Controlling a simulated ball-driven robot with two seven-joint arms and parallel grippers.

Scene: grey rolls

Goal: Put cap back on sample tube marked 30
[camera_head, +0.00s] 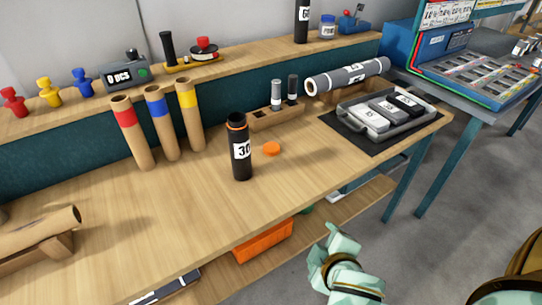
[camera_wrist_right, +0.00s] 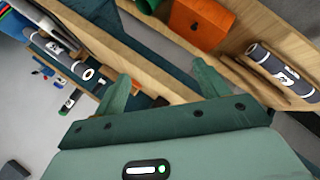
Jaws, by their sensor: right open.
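The sample tube marked 30 (camera_head: 240,150) is black with a white label. It stands upright on the workbench (camera_head: 310,185), and its top shows an orange rim without a cap. An orange cap (camera_head: 271,148) lies on the bench just to the right of the tube. My right gripper (camera_wrist_right: 162,86) is open and empty, its two green fingers spread in the right wrist view. My mint-coloured right arm is at the lower right of the head view, in front of the bench and apart from tube and cap. My left gripper is not in view.
Cardboard tubes with red, blue and yellow bands (camera_head: 160,122) stand left of the tube. A wooden block (camera_head: 276,116) holding small vials, a grey roll (camera_head: 347,77) and a grey tray (camera_head: 424,121) lie behind and right. An orange bin (camera_head: 263,241) sits below the bench.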

